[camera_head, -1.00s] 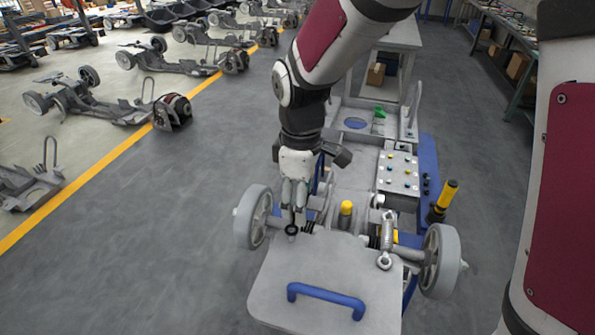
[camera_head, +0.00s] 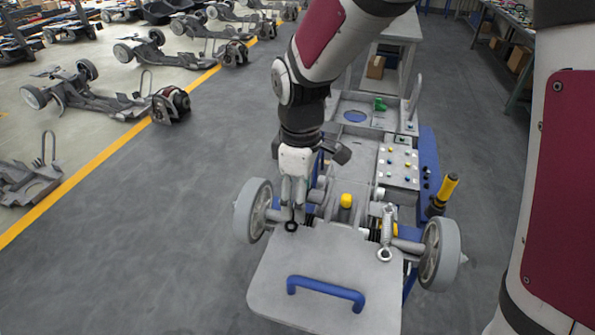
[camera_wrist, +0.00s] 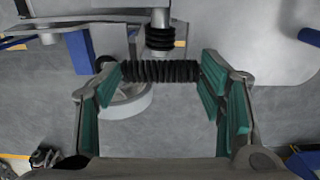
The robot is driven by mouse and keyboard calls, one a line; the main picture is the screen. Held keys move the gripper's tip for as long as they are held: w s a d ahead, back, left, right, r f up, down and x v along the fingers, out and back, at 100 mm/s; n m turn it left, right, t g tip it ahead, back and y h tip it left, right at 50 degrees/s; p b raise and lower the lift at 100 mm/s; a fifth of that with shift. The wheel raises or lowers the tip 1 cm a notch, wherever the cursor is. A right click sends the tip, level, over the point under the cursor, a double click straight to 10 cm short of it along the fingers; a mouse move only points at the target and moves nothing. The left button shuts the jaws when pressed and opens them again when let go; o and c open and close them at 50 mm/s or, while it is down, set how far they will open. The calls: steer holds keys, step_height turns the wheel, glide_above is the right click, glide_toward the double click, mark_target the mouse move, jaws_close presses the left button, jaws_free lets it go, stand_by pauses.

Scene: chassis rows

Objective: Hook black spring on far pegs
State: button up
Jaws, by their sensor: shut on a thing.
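My gripper (camera_head: 293,193) is over the left half of the near axle, inboard of the left wheel. In the wrist view, its teal-padded fingers (camera_wrist: 165,95) are closed on the ends of a black spring (camera_wrist: 160,71), which lies level between them. In the head view, the black spring's end loop (camera_head: 291,226) shows below the fingers, at the grey plate's far edge. The rest of the spring is mostly hidden by my gripper. I cannot make out the far pegs, nor whether the loop touches a peg.
A silver spring (camera_head: 388,222) with an end ring stands on the right side. A yellow-topped post (camera_head: 346,201) is between the two sides. The grey plate (camera_head: 270,285) with a blue handle (camera_head: 325,295) lies in front. Wheels (camera_head: 258,210) flank the axle.

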steer(key=shift+f, duration=0.25)
steer(key=shift+f, duration=0.35)
steer(key=shift+f, duration=0.35)
steer(key=o, duration=1.2)
steer(key=shift+r, duration=0.1)
step_height(320, 180, up, 12)
steer(key=shift+f, duration=0.1)
